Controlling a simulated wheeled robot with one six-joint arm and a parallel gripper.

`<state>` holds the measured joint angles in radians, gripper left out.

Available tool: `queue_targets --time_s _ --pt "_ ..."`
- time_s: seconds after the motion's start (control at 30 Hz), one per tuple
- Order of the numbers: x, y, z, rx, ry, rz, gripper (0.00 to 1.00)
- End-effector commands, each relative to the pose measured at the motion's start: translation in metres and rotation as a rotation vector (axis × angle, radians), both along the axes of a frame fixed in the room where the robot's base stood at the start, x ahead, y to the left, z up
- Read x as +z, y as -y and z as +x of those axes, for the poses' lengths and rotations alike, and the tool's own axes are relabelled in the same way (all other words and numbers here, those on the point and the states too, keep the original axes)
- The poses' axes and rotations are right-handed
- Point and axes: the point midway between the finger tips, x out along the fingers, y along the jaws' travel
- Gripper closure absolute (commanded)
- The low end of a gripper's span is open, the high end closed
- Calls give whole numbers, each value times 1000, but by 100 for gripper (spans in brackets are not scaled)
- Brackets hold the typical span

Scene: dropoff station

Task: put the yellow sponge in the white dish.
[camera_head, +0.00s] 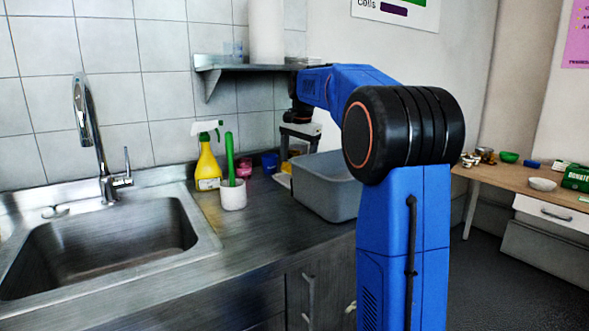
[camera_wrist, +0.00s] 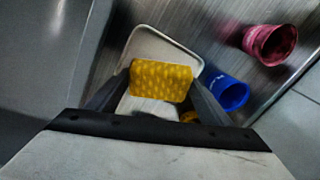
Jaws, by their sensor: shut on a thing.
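The yellow sponge (camera_wrist: 160,83) is between the two fingers of my gripper (camera_wrist: 163,90) in the wrist view. The gripper is shut on it. The white dish (camera_wrist: 158,42) lies beyond and under the sponge in that view, its far rim showing and its near part hidden by the sponge and gripper. I cannot tell the exact height of the sponge over the dish. In the head view, my gripper (camera_head: 298,134) is at the back of the counter, and a small part of the white dish (camera_head: 283,181) shows left of the grey tub.
The grey tub (camera_head: 328,207) stands close right of the dish. A blue cup (camera_wrist: 226,90) and a pink cup (camera_wrist: 270,43) stand nearby. A yellow spray bottle (camera_head: 207,165) and a white holder with a green brush (camera_head: 232,193) are further left, before the sink (camera_head: 100,245).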

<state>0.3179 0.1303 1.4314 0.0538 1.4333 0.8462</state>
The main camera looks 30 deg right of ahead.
Motion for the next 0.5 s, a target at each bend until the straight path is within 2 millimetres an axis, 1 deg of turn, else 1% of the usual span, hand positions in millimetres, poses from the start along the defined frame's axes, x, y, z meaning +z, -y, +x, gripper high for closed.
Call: queue_targets --time_s 0.03,0.43,0.5 --pt "2 -4 1 5 -3 -35 45" --pt "5 -15 2 5 -34 -289 45" --pt "-3 -13 2 2 -35 -289 45"
